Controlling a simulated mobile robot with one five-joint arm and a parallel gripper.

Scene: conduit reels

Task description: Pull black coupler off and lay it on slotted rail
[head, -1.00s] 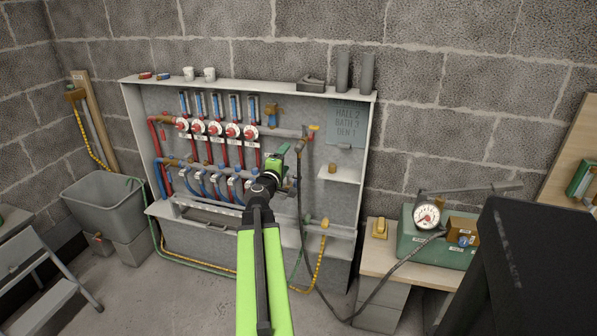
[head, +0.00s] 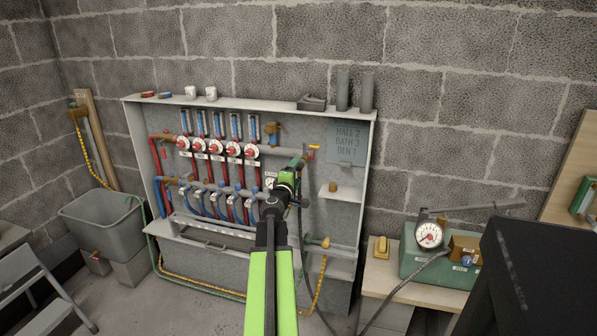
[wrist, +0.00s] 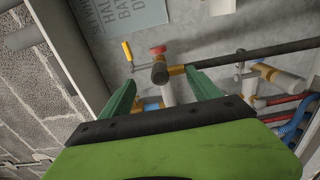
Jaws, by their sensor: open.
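A dark coupler (wrist: 160,73) shows in the wrist view, on the end of a pipe beside a valve with a yellow lever and red cap. A yellow-orange collar joins it to a black hose (wrist: 265,52) running right. My gripper (wrist: 160,80) is open, its two green fingers on either side of the coupler in the picture. I cannot tell whether they touch it. In the head view my gripper (head: 300,163) is at the manifold's right end and hides the coupler. A pale rail (head: 212,228), apparently the slotted one, runs along the cabinet's lower front.
The open cabinet (head: 369,150) has red-capped valves and blue and red pipes left of my arm. A small shelf (head: 341,193) is to the right. A green gauge pump (head: 430,265) stands on a bench at right.

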